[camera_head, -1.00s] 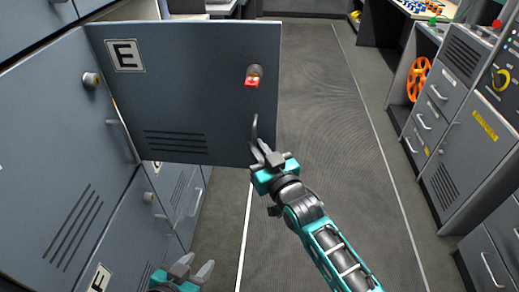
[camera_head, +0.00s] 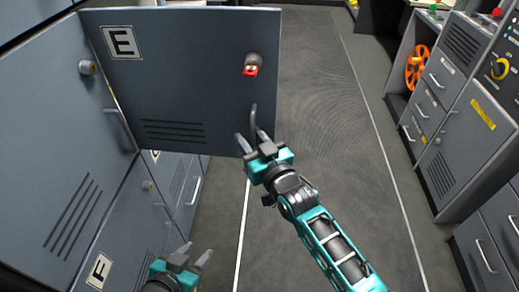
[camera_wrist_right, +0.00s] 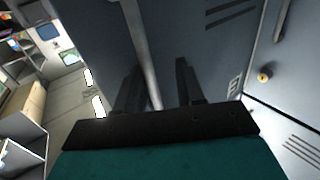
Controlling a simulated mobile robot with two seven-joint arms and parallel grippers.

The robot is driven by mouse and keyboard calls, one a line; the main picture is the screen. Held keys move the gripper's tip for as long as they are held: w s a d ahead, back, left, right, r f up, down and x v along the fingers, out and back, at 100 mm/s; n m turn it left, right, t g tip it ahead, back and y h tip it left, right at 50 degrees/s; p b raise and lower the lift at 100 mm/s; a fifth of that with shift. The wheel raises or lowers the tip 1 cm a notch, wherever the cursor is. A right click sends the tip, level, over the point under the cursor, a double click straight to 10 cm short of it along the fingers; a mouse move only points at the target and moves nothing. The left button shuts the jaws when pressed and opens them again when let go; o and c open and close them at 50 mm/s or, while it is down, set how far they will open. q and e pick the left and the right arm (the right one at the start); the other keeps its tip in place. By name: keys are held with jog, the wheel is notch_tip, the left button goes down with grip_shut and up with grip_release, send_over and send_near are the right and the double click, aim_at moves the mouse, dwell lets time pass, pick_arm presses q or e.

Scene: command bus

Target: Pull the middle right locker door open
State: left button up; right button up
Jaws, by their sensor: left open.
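The grey locker door marked E (camera_head: 180,85) stands swung open, out from the lockers on the left, with a red-tipped lock knob near its free edge. My right gripper (camera_head: 252,137) is at the lower free corner of this door, by its handle. In the right wrist view its fingers (camera_wrist_right: 158,88) are spread, with a pale edge between them. Whether they touch the door or handle I cannot tell. My left gripper (camera_head: 193,256) is open and empty in front of the lower lockers, its arm mostly out of frame.
More closed lockers line the left, including one marked F (camera_head: 99,270) and one with a knob and long handle (camera_head: 194,190). A grey console with drawers and an orange reel (camera_head: 416,67) stands at the right. The aisle floor (camera_head: 320,130) between is clear.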

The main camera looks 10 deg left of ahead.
jog(key=p+v, duration=0.1)
jog(key=v, duration=1.1)
jog(key=shift+s+d, duration=0.15)
jog(key=shift+s, duration=0.15)
jog(key=s+d+f+m+g+h, duration=0.2)
jog(key=s+d+f+h, duration=0.2)
jog(key=d+f, duration=0.3)
jog(key=s+d+f+m+g+h, duration=0.2)
jog(key=s+d+f+h, duration=0.2)
jog(key=s+d+f, duration=0.3)
jog(key=d, duration=0.4)
jog(key=shift+s+d+f, duration=0.15)
jog(key=shift+s+f, duration=0.05)
jog(key=shift+s, duration=0.15)
jog(key=shift+w, duration=0.15)
